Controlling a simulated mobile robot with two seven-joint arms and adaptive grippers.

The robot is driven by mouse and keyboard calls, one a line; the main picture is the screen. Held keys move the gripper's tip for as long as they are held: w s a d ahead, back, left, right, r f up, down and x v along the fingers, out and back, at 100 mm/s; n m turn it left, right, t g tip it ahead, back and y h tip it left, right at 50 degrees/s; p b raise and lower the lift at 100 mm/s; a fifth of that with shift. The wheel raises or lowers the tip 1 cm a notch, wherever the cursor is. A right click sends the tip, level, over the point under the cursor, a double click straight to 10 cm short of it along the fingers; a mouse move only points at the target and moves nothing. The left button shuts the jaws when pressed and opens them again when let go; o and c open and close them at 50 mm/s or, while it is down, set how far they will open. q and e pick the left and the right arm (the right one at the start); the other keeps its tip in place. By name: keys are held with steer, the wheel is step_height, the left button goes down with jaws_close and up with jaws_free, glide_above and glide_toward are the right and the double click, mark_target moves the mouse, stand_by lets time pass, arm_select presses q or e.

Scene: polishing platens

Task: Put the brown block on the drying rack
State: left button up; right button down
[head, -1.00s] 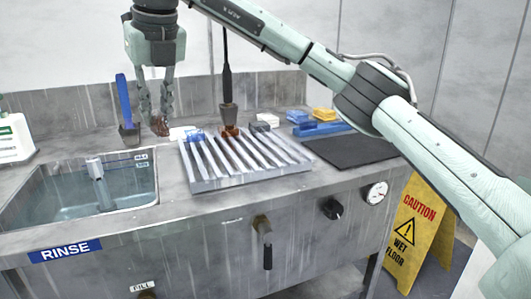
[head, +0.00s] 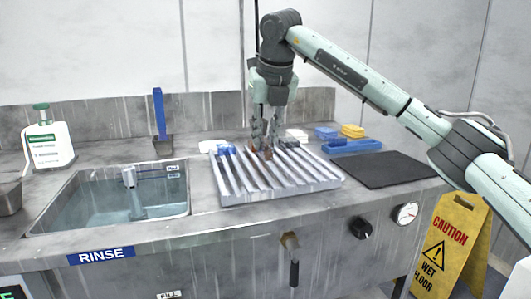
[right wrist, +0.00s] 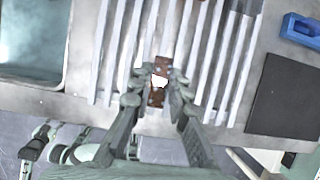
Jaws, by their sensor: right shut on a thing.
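My right gripper (head: 264,143) is over the back middle of the drying rack (head: 285,194), fingers pointing down. It is shut on the brown block (right wrist: 156,97), which shows between the fingertips in the right wrist view. In the head view the block is small and partly covered by the fingers, close above or at the rack's slats; I cannot tell if it touches them. Reddish-brown also shows just beyond it (right wrist: 162,66), perhaps a separate piece at the rack. The rack is a grey slatted tray on the counter. My left gripper is not in view.
A blue piece (head: 224,150) is at the rack's back left. A sink (head: 108,210) lies left of the rack. A dark mat (head: 378,170), a blue tray (head: 352,147) and a yellow piece (head: 352,130) are to its right. A white bottle (head: 47,142) stands far left.

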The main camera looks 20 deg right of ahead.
mark_target(265, 154)
steer(key=shift+f, duration=2)
steer(key=shift+f, duration=0.2)
steer(key=c, duration=1.5)
jaws_free()
steer(key=shift+o, duration=0.2)
steer(key=shift+r, duration=0.1)
